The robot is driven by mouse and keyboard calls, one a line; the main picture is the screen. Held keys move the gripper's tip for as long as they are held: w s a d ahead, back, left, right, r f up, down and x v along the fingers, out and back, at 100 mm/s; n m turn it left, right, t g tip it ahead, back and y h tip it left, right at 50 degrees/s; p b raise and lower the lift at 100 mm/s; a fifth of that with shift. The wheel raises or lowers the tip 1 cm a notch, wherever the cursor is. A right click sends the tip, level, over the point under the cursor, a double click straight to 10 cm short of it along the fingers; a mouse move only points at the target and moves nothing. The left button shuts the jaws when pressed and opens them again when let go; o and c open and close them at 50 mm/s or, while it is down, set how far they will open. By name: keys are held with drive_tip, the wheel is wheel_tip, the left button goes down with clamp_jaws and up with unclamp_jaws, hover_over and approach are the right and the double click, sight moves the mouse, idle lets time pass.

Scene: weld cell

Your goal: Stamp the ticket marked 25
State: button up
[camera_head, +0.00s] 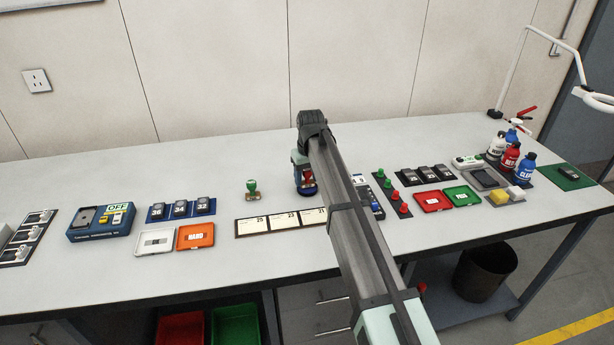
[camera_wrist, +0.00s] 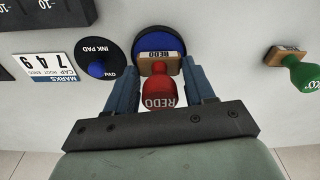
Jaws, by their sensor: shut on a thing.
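My gripper (camera_head: 304,172) is shut on the red handle of a stamp marked REDO (camera_wrist: 160,92); its fingers (camera_wrist: 161,80) flank the handle in the wrist view. The stamp's wooden base is over a round blue pad (camera_wrist: 160,41), and I cannot tell whether they touch. The blue pad also shows below my gripper in the head view (camera_head: 307,191). A black disc lettered INK PAD (camera_wrist: 100,62) lies beside it. The ticket marked 25 (camera_head: 254,228) is at the left end of a strip with tickets marked 23 (camera_head: 285,222) and 21 (camera_head: 312,217).
A green-handled stamp (camera_head: 252,187) stands left of my gripper, behind the strip. Orange (camera_head: 195,236) and white (camera_head: 155,241) trays lie farther left. Red and green pegs (camera_head: 391,192), more trays and bottles (camera_head: 510,155) are to the right. Bare table surrounds the strip's front.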

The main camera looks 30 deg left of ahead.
drive_tip(key=shift+f, duration=0.4)
idle(0.8)
drive_tip(key=shift+r, duration=3.5)
drive_tip(key=s+a+n, duration=0.1)
drive_tip(key=s+a, duration=0.2)
drive_tip(key=s, duration=0.4)
drive_tip(key=s+a+n, duration=0.1)
drive_tip(key=s+a, duration=0.3)
drive_tip(key=s, duration=0.2)
drive_tip(key=s+d+m, duration=0.2)
drive_tip(key=s+d, duration=0.1)
drive_tip(key=s, duration=0.6)
drive_tip(key=shift+s+f, duration=0.3)
drive_tip(key=shift+f, duration=0.05)
